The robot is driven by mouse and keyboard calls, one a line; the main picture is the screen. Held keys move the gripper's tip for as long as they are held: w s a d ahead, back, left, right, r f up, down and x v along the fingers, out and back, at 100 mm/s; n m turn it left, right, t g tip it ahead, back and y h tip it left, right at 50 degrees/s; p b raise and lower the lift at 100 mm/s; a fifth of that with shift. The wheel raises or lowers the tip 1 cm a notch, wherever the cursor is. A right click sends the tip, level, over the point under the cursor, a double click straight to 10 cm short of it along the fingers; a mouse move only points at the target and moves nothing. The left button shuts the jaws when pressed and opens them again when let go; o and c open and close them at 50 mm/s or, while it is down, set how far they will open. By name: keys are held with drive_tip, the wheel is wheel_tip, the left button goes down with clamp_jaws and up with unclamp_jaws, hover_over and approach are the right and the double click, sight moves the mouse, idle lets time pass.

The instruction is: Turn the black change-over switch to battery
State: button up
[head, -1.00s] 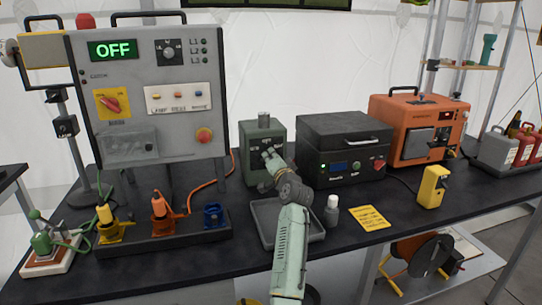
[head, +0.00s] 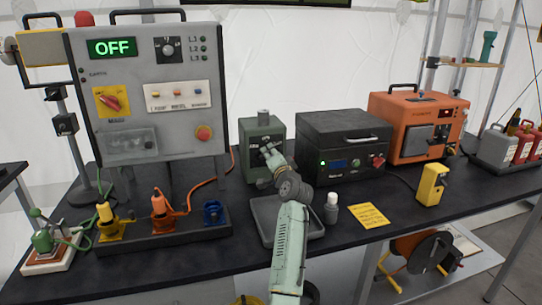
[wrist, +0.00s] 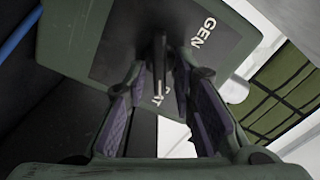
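The change-over switch is a green box (head: 262,133) standing behind the grey tray in the head view. In the wrist view its black face plate (wrist: 110,50) reads "GEN" at one end and what looks like "BAT" at the other, partly covered. A thin black lever (wrist: 159,65) sticks out from the plate towards the camera. My gripper (head: 268,153) is at the front of the box. In the wrist view, my gripper (wrist: 164,78) has its fingers apart, one on each side of the lever. I see gaps beside the lever; contact at the tips is unclear.
A grey tray (head: 268,218) lies below my arm. A black battery unit (head: 345,140) and an orange generator (head: 416,110) stand to the right. A white-capped bottle (head: 331,205) and a yellow card (head: 369,216) are near the tray. The grey panel (head: 190,75) reads OFF.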

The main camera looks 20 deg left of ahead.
drive_tip(key=shift+o, duration=0.4)
drive_tip(key=v, duration=1.2)
